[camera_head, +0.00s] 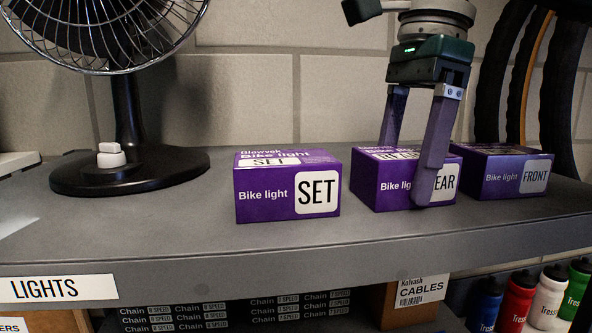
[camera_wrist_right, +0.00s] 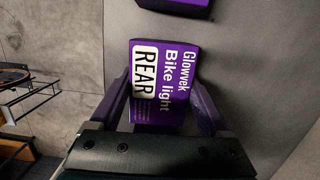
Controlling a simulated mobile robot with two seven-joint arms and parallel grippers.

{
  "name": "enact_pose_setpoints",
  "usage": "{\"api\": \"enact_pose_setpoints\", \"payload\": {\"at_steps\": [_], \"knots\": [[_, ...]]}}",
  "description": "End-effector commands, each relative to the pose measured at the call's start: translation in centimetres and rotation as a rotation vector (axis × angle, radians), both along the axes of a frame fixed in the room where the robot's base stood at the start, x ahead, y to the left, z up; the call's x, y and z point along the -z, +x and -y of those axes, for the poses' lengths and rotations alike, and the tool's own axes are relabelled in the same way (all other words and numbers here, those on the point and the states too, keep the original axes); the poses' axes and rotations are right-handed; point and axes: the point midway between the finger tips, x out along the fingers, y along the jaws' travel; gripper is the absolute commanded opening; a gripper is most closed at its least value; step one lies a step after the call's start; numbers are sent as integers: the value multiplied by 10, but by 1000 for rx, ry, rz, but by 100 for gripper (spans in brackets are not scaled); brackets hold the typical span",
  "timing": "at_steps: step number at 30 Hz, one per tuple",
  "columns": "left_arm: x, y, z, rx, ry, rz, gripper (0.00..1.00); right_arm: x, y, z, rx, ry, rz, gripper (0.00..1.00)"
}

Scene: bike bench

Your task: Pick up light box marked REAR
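The purple light box marked REAR (camera_head: 366,185) stands on the grey shelf, between the SET box and the FRONT box. My right gripper (camera_head: 408,170) points down over it, with one finger in front of the box and the other behind it. The front finger covers part of the REAR label. In the right wrist view the REAR box (camera_wrist_right: 165,75) lies between the two open fingers (camera_wrist_right: 160,85), its label readable; contact on either side is not clear. The box rests on the shelf. My left gripper is not in view.
A SET box (camera_head: 265,205) stands to the left and a FRONT box (camera_head: 500,178) close on the right. A black fan (camera_head: 125,175) stands at the left. Dark tyres (camera_head: 520,75) hang behind at right. The shelf front (camera_head: 200,245) is clear.

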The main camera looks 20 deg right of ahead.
Motion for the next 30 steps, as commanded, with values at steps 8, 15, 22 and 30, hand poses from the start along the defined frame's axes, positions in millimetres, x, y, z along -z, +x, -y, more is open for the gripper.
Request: {"api": "enact_pose_setpoints", "payload": {"at_steps": [8,15,22,30], "knots": [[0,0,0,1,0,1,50,0,0,0,0,0,0,39],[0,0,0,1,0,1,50,0,0,0,0,1,1,19],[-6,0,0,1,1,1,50,-8,0,0,0,1,1,19],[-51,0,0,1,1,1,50,-64,0,0,-1,1,2,19]]}}
